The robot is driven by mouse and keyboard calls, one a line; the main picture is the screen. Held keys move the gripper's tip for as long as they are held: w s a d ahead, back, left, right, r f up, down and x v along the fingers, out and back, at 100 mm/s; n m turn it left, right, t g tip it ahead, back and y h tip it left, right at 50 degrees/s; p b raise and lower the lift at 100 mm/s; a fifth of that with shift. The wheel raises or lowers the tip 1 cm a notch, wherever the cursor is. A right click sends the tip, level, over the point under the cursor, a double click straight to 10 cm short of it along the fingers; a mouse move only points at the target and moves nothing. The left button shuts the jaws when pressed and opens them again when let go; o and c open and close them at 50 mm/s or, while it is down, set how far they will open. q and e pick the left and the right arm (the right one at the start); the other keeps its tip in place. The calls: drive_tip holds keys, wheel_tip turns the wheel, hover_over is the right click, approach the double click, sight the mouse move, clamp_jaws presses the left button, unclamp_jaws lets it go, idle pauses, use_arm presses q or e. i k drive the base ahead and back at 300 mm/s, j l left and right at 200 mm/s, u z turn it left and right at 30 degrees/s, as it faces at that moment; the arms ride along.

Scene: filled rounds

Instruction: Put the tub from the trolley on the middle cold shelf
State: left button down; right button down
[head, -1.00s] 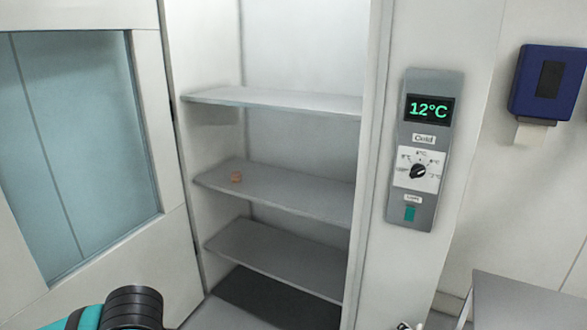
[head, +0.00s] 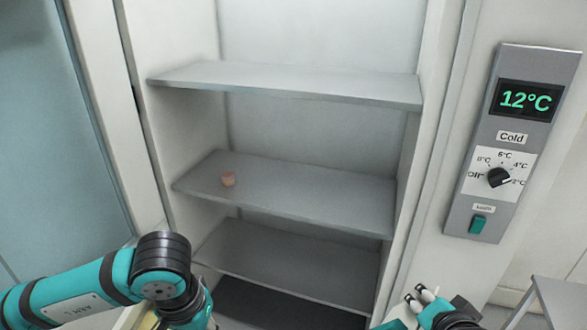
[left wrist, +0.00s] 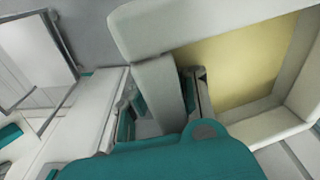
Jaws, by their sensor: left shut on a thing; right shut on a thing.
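The tub (left wrist: 240,75) shows large in the left wrist view, with a thick white rim and a pale yellow inside. In the head view only a corner of it (head: 135,318) shows at the bottom left, below my left arm. My left gripper (left wrist: 165,92) is shut on the tub's wall. My right gripper (head: 421,295) is at the bottom right of the head view, shut on the tub's other side, though the grip itself is mostly below the frame. The middle cold shelf (head: 310,203) is ahead, above and beyond both grippers.
An upper shelf (head: 290,84) and lower shelf (head: 290,262) look empty. The open door (head: 95,120) is left, the control panel (head: 505,140) right, a grey table (head: 560,300) lower right.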

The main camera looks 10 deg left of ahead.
sight(299, 197)
drive_tip(key=i+j+z, duration=0.2)
drive_tip(key=i, duration=0.4)
drive_tip(key=i+j+z, duration=0.2)
drive_tip(key=i+j, duration=0.25)
drive_tip(key=i, duration=0.1)
